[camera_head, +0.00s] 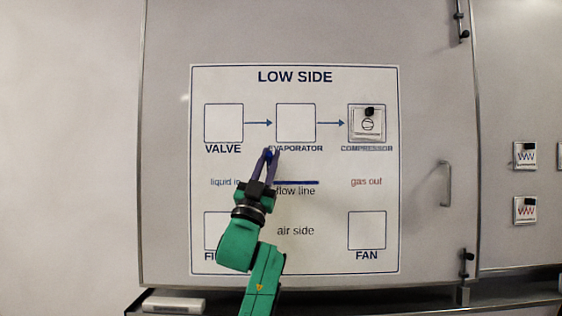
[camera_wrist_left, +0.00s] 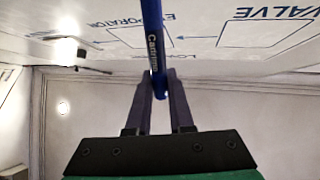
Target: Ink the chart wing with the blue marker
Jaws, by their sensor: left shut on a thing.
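The chart wing (camera_head: 420,40) is a pale hinged panel bearing a LOW SIDE chart (camera_head: 340,255) with labelled boxes and arrows. My left gripper (camera_head: 268,157) is in front of the chart, near the lower left of the EVAPORATOR box. It is shut on the blue marker (camera_wrist_left: 152,40), which lies between its fingers and reaches toward the chart in the left wrist view. Whether the tip touches the chart is unclear. A thick dark blue line (camera_head: 300,182) runs above the words "flow line"; my gripper stands beside its left end. My arm covers part of the lower left box.
A card with a black magnet (camera_head: 368,122) sits in the COMPRESSOR box. Two more cards (camera_head: 525,155) (camera_head: 525,210) hang on the board at right. A handle (camera_head: 445,183) stands out near the wing's right edge. A white block (camera_head: 173,304) lies on the ledge below.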

